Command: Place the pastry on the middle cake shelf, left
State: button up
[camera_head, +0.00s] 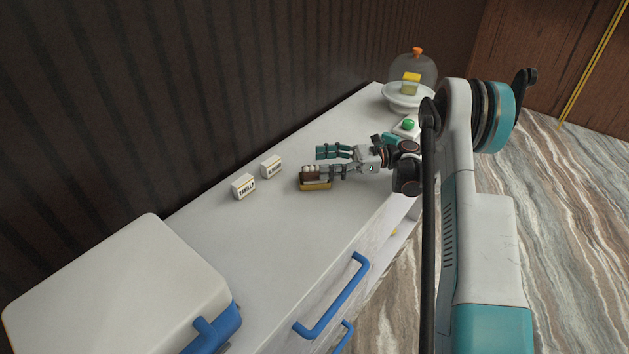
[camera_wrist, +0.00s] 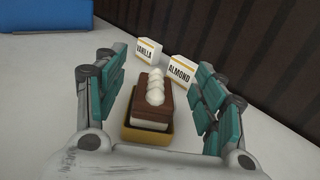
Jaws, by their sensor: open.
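The pastry (camera_wrist: 154,98) is a brown layered block with white cream dollops on top. It sits in a shallow yellow tray (camera_wrist: 146,136) on the white counter. It also shows in the head view (camera_head: 311,173), partly covered by a finger. My gripper (camera_wrist: 160,102) is open, with one teal-padded finger on each side of the pastry in the wrist view. In the head view my gripper (camera_head: 323,162) lies low over the counter, its near finger close to the pastry; I cannot tell whether it touches. No cake shelf is recognisable.
Small boxes marked vanilla (camera_head: 243,187) and almond (camera_head: 270,166) stand beyond the pastry. A glass-domed stand (camera_head: 408,98) with a yellow piece is at the far end, near a green item (camera_head: 408,125). A white-and-blue case (camera_head: 120,285) fills the near end. Blue handles (camera_head: 335,300) front the counter.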

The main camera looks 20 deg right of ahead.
aim_at(301, 179)
notch_tip(301, 179, down, 4)
jog(key=shift+r+b, duration=0.25)
jog(key=shift+b, duration=0.2)
jog(key=shift+w+a+r, duration=0.15)
jog(key=shift+a+r, duration=0.05)
jog(key=shift+a, duration=0.3)
jog(key=shift+a+r, duration=0.1)
jog(key=shift+a, duration=0.4)
jog(key=a, duration=0.1)
jog(key=a+b, duration=0.1)
jog(key=a, duration=0.1)
jog(key=w+a+b, duration=0.1)
jog(key=a, duration=0.1)
jog(key=shift+a, duration=0.25)
jog(key=c, duration=1.3)
jog(key=shift+c, duration=0.7)
